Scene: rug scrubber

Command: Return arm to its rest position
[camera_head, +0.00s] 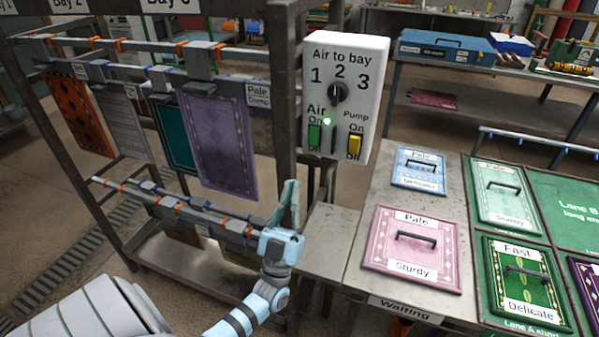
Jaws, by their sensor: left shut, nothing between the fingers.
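My left arm comes in from the lower left, and its light blue left gripper (288,207) points up in front of the rack post. The gripper is shut with nothing in it. It is below the white control box (346,70) and apart from its switches. The box reads "Air to bay" with a dial (338,93) and numbers 1, 2, 3. A green light shows above the green Air switch (315,138). A yellow Pump switch (355,145) is at its right. My right gripper is not in view.
A metal rack (130,215) with hanging rug samples, including a purple one (218,150), stands at left. At right, a table holds a pink tile (412,252), a blue tile (418,172) and green lane panels. A blue toolbox (447,47) sits on a back bench.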

